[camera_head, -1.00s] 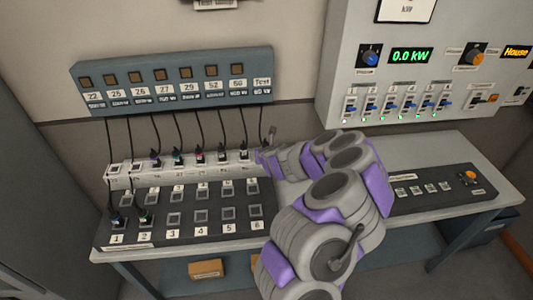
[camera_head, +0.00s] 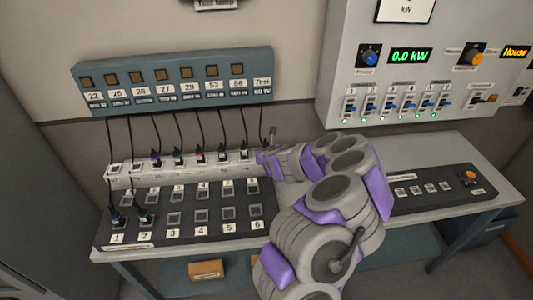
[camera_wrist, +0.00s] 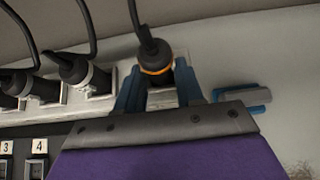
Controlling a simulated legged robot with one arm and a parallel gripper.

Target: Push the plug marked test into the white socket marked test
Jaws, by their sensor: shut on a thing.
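The test plug (camera_wrist: 155,60) is black with an orange ring, and its cord runs upward in the wrist view. My gripper (camera_wrist: 160,80) is shut on it, with one blue-grey finger on each side. In the head view my gripper (camera_head: 262,160) is at the right end of the white socket strip (camera_head: 130,177), under the cord from the label reading Test (camera_head: 263,84). A pale socket face (camera_wrist: 163,98) shows partly between the fingers, below the plug. I cannot tell whether the plug is in it, and its marking is hidden.
Several other black plugs (camera_wrist: 82,72) stand in the strip close on the left. A grey and blue piece (camera_wrist: 245,98) lies to the right of my fingers. The dark panel (camera_head: 187,228) with numbered sockets is in front. A control cabinet (camera_head: 420,90) stands at the right.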

